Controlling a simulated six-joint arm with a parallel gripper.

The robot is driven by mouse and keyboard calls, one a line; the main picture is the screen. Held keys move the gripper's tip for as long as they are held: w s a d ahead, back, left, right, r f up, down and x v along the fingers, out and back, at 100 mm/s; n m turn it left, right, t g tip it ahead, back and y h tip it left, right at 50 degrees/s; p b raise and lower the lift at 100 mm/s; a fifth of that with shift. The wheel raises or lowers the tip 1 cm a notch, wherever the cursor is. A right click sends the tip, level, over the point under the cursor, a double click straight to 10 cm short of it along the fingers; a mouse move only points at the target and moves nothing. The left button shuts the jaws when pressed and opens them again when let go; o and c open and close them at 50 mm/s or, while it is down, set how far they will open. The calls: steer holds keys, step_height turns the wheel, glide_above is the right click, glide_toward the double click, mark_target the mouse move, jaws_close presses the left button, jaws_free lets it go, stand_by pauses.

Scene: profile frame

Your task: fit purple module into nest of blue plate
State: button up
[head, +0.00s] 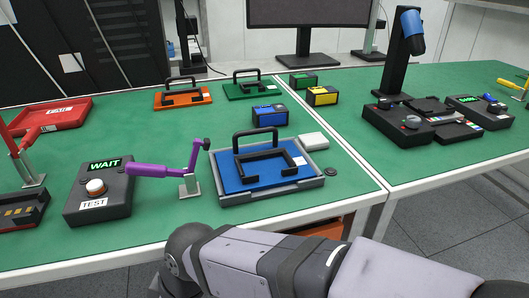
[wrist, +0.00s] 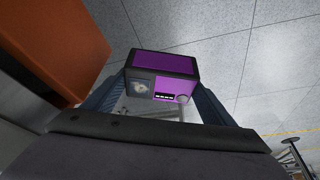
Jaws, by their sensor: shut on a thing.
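The purple module (wrist: 165,64), a dark box with purple faces, a round knob and a small port panel, is held between the two fingers of my gripper (wrist: 155,92) in the wrist view. Grey floor tiles show behind it. The module and my gripper do not show in the head view. The blue plate (head: 233,179) lies in a grey tray (head: 262,196) at the table's front edge in the head view. It has a black handle and a black open-sided frame forming its nest, which looks empty.
A purple-handled clamp (head: 150,170) stands just left of the tray, by a test box (head: 98,194) reading WAIT. Blue (head: 269,116), yellow (head: 322,96) and green (head: 303,80) modules stand behind. An orange box (wrist: 50,45) is close at left in the wrist view.

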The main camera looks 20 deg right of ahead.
steer(key=s+d+r+n+g+p, duration=0.2)
steer(key=d+r+n+p, duration=0.15)
steer(key=r+p, duration=0.75)
step_height(320, 180, up, 19)
steer(key=m+t+h+p, duration=0.4)
steer(key=m+t+p, duration=0.1)
steer(key=m+p, duration=1.2)
glide_above(263, 164)
steer(key=s, duration=0.2)
steer(key=shift+n, duration=0.25)
steer(key=shift+w+f+p, duration=0.15)
steer(key=shift+f+p, duration=0.25)
steer(key=shift+f, duration=2.1)
steer(key=shift+w+f+p, duration=0.1)
steer(key=shift+f+p, duration=0.3)
steer(key=shift+f, duration=2.05)
steer(key=shift+s, duration=0.15)
steer(key=shift+f, duration=0.2)
